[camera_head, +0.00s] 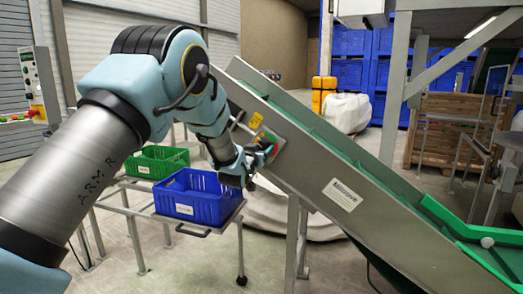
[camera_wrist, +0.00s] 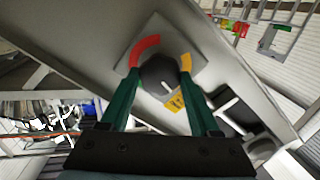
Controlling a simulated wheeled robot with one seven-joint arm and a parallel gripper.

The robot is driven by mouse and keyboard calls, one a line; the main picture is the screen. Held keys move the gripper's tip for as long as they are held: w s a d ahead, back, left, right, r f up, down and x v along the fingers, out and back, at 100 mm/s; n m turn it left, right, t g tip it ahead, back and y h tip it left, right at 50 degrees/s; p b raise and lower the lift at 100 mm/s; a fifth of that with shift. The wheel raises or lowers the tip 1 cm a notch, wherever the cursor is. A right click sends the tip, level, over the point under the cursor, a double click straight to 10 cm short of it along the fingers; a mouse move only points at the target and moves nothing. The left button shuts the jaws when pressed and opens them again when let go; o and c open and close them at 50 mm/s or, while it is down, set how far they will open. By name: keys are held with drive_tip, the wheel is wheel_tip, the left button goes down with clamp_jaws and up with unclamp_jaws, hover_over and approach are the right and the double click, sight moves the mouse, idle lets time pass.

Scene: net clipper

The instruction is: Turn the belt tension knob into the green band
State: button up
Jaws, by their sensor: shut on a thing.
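The belt tension knob (camera_wrist: 158,72) is dark and round with a short white mark, on a grey plate on the conveyor's side. My gripper (camera_wrist: 160,77) is shut on it, one green finger on each side. In the wrist view a red band (camera_wrist: 145,47) curves at the knob's upper left and an orange-yellow band (camera_wrist: 186,62) at its right. The white mark sits low right of the knob's middle; which band it indicates cannot be told. In the head view my gripper (camera_head: 252,164) largely hides the knob.
The sloping conveyor (camera_head: 318,165) runs down to the right. A yellow label (camera_head: 256,120) is beside the dial. A blue crate (camera_head: 190,205) and a green crate (camera_head: 150,168) stand on a metal stand below my arm. A conveyor leg (camera_head: 292,240) is close by.

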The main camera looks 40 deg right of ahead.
drive_tip(key=c, duration=0.5)
drive_tip(key=shift+f+b, duration=0.1)
drive_tip(key=shift+b, duration=0.25)
drive_tip(key=m+b, duration=0.2)
drive_tip(key=b, duration=0.1)
drive_tip(key=shift+f+m, duration=0.15)
drive_tip(key=shift+m, duration=0.25)
drive_tip(key=m+b, duration=1)
drive_tip(key=shift+s+m+b, duration=0.1)
drive_tip(key=shift+m+b, duration=0.2)
drive_tip(key=shift+b, duration=0.05)
drive_tip(key=shift+m+b, duration=0.9)
drive_tip(key=shift+m, duration=0.2)
